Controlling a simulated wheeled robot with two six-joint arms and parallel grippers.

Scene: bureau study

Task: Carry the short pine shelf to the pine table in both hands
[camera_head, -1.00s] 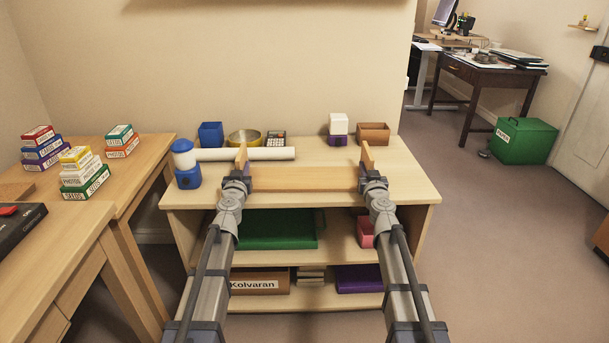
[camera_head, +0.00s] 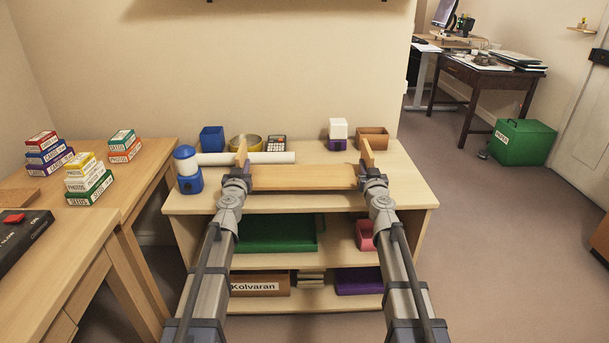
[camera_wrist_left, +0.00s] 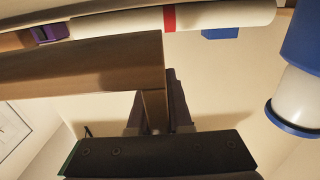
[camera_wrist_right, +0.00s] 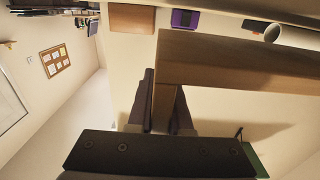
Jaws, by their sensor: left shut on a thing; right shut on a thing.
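The short pine shelf (camera_head: 303,177) is a plain board with upright end pieces, held level between my two grippers in the head view. It hangs across the front part of the pale pine unit's top (camera_head: 412,178); whether it touches cannot be told. My left gripper (camera_head: 239,172) is shut on its left end piece, and my right gripper (camera_head: 370,173) on its right one. The shelf also shows in the left wrist view (camera_wrist_left: 90,68) and the right wrist view (camera_wrist_right: 240,60). A pine table (camera_head: 150,158) stands at the left; which piece the task means is not certain.
On the unit are a white roll (camera_head: 275,157), blue-and-white jar (camera_head: 187,170), blue box (camera_head: 212,139), yellow bowl (camera_head: 245,141), calculator (camera_head: 276,143) and brown box (camera_head: 374,136). Labelled boxes (camera_head: 88,180) are on the left tables. Open floor (camera_head: 500,240) lies right.

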